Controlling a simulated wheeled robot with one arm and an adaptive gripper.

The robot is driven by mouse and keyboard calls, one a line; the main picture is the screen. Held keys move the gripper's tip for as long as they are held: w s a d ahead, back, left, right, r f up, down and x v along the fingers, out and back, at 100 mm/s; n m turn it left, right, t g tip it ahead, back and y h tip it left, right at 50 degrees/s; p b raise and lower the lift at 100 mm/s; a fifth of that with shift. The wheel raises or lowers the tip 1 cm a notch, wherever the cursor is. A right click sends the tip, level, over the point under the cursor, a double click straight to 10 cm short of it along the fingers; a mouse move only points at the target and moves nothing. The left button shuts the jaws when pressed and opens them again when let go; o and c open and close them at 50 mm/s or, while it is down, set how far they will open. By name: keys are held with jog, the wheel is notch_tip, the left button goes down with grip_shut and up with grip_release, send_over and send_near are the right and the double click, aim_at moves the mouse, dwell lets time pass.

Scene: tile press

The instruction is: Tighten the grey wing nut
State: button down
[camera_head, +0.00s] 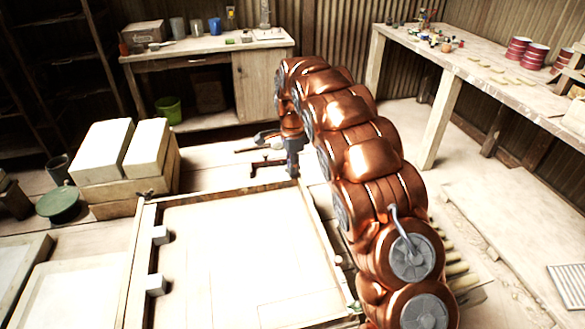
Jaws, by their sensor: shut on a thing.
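My gripper (293,168) is at the far right corner of the large pale framed bed (225,187), low and pointing down. Its fingers look closed at the corner, around something small. The grey wing nut cannot be made out separately; the fingers and my copper arm cover that spot. A dark red bar-like part (268,165) lies just left of the fingertips. How far the nut is turned cannot be seen.
Pale blocks on a wooden box (125,190) stand left of the bed. A green lidded tub (59,204) is farther left. A bench (205,47) stands behind, and a long worktable (480,70) at right.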

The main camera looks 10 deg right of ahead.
jog(key=shift+m, duration=0.3)
jog(key=c, duration=1.1)
grip_release()
notch_tip(320, 180, up, 12)
jog(key=shift+s+d, duration=0.1)
